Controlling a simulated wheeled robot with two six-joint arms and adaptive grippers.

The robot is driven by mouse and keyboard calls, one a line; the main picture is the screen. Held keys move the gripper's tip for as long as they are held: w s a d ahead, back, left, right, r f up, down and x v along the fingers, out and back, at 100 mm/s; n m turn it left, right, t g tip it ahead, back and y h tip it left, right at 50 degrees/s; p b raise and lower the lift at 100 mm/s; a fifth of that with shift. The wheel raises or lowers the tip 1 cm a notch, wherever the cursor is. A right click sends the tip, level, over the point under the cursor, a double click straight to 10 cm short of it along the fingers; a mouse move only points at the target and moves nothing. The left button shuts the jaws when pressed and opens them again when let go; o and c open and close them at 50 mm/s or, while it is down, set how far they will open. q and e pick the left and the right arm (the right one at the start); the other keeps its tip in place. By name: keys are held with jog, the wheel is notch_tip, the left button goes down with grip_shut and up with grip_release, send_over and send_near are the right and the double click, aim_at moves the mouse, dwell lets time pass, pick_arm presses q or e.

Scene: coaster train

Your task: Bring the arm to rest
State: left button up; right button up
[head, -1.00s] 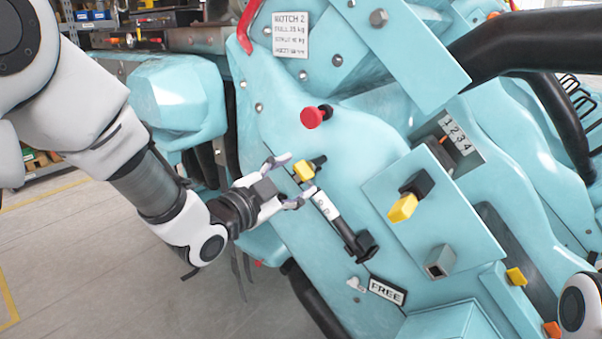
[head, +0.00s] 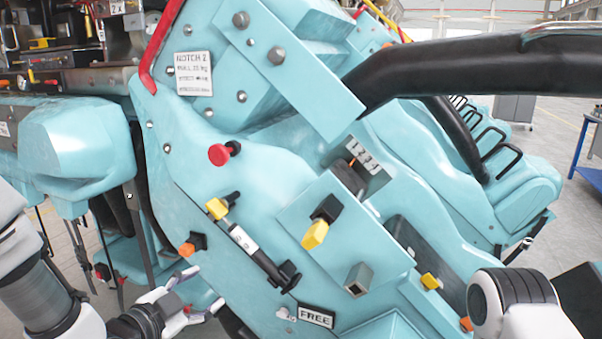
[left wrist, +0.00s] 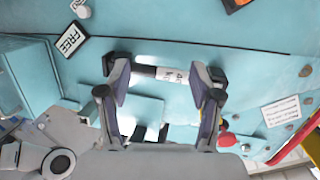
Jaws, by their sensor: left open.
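My left gripper (head: 204,289) is open and empty at the lower left of the head view, below and left of a black-and-white bar (head: 244,240) on the light-blue coaster seat. The bar has a yellow end (head: 216,208) and a black bracket at its lower end. In the left wrist view, the open fingers (left wrist: 161,76) frame the bar's white labelled part (left wrist: 172,75), with a gap between. My right gripper is out of view; only part of my right arm shows at the lower right of the head view.
A red knob (head: 219,155), an orange knob (head: 187,249), a yellow-tipped lever (head: 315,234) and a FREE plate (head: 316,317) stick out from the seat panel. A thick black restraint bar (head: 470,68) crosses the upper right. Open floor shows at the far right.

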pick_arm(q)
jog(key=s+f+n+g+y, duration=0.1)
jog(key=s+f+g, duration=0.25)
jog(key=f, duration=0.65)
jog(key=s+a+f+n+g+y, duration=0.1)
jog(key=s+f+g, duration=0.1)
jog(key=s+f, duration=0.5)
jog(key=s+f+n+g+y, duration=0.1)
jog(key=s+f+n+g, duration=0.15)
jog(key=f, duration=0.95)
jog(key=s+a+f+n+g+y, duration=0.1)
jog(key=s+a+f+n+g, duration=0.1)
jog(key=s, duration=0.5)
jog(key=s+a+f+n+g+y, duration=0.1)
jog(key=s+a+f+n+g, duration=0.1)
jog(key=s+f+n+g, duration=0.2)
jog(key=s+f+n, duration=0.2)
jog(key=s, duration=0.2)
jog(key=shift+s+f, duration=0.25)
jog(key=shift+f, duration=0.05)
